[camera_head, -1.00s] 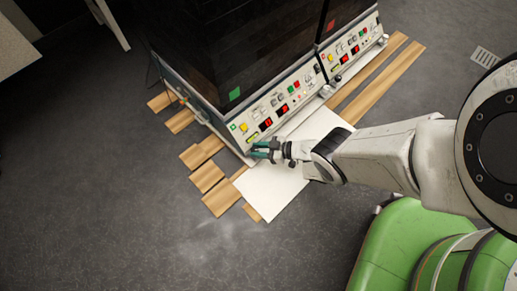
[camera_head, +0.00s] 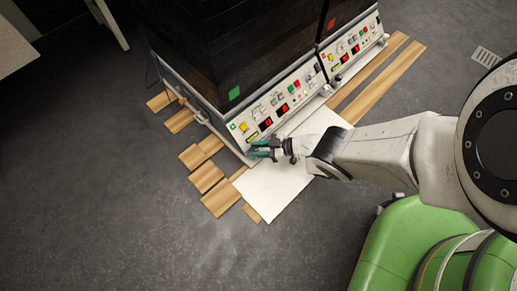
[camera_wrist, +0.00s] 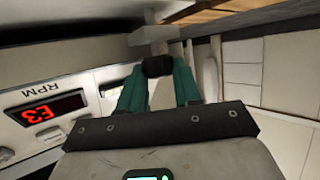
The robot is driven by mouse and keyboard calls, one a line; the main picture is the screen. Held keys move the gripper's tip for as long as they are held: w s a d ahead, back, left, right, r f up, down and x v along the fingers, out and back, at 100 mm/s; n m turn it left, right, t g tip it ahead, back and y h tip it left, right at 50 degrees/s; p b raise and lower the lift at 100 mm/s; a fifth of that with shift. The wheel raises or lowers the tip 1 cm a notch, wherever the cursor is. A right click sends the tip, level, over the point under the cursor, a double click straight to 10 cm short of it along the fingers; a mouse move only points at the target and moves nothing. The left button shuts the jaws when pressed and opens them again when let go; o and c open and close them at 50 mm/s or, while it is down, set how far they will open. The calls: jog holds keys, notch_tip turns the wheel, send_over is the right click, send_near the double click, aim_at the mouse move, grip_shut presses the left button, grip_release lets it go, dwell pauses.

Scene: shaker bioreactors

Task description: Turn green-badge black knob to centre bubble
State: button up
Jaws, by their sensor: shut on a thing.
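The black knob (camera_wrist: 157,66) sits low at the machine's front corner, between the tips of my gripper (camera_wrist: 158,72). The two teal fingers are shut on it from both sides. In the head view my gripper (camera_head: 254,149) is at the lower front corner of the left shaker (camera_head: 283,100), which bears a green badge (camera_head: 234,93). The fingers hide the knob in that view. I cannot make out a bubble in either view.
A right-hand shaker with a red badge (camera_head: 331,25) stands beside the left one. A red RPM display (camera_wrist: 45,112) is close to my left finger in the wrist view. A white sheet (camera_head: 275,188) and wooden boards (camera_head: 222,197) lie on the floor.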

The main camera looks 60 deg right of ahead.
jog(key=o, duration=1)
jog(key=shift+o, duration=0.2)
jog(key=shift+d, duration=0.1)
jog(key=shift+r+m+t+h+p, duration=0.1)
jog(key=shift+m+t+h+p, duration=0.2)
jog(key=shift+m+h+p, duration=0.25)
jog(key=shift+m+h+p, duration=0.3)
jog(key=shift+m+h, duration=0.25)
jog(key=shift+h, duration=0.1)
